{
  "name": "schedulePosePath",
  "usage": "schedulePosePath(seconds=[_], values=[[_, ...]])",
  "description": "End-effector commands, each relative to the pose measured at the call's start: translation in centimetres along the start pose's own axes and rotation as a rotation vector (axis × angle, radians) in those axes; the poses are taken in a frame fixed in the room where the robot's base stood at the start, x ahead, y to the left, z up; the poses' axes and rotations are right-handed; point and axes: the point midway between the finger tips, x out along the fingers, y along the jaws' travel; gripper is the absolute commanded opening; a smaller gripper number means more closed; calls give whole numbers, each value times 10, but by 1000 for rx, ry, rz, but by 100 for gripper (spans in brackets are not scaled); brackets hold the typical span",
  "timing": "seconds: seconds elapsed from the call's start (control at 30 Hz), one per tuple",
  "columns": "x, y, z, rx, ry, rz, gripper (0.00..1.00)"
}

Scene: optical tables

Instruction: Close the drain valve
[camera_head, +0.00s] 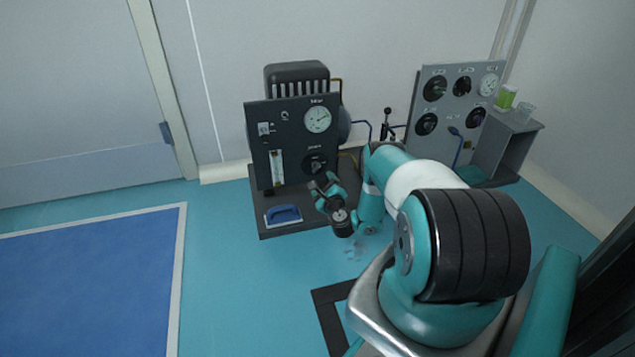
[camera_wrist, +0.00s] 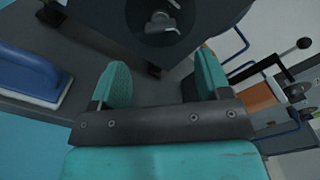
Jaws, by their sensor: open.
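My gripper (camera_wrist: 163,80) is open, its two teal fingers apart with nothing between them. In the head view my gripper (camera_head: 325,184) is in front of the lower part of a dark upright panel (camera_head: 290,150). A round black knob (camera_head: 315,163) on that panel is just above it; a round fitting (camera_wrist: 160,22) on the dark panel shows ahead of the fingers in the wrist view, apart from them. A lever with a black ball end (camera_wrist: 303,44) stands to the right; it also shows in the head view (camera_head: 387,111). No readable label marks the drain valve.
A blue-handled block (camera_head: 283,214) lies on the dark base (camera_head: 300,226) at left; it also shows in the wrist view (camera_wrist: 28,75). Blue pipes (camera_wrist: 240,65) run at right. A grey panel (camera_head: 450,90) with dials stands farther right. Floor is open at left.

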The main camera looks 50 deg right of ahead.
Motion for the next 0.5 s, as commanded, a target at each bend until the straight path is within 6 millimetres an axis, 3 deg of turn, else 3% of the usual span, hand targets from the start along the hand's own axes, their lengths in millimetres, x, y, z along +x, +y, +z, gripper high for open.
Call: schedulePosePath(seconds=[0.5], values=[[19,5,-4,0,-1,-2,70]])
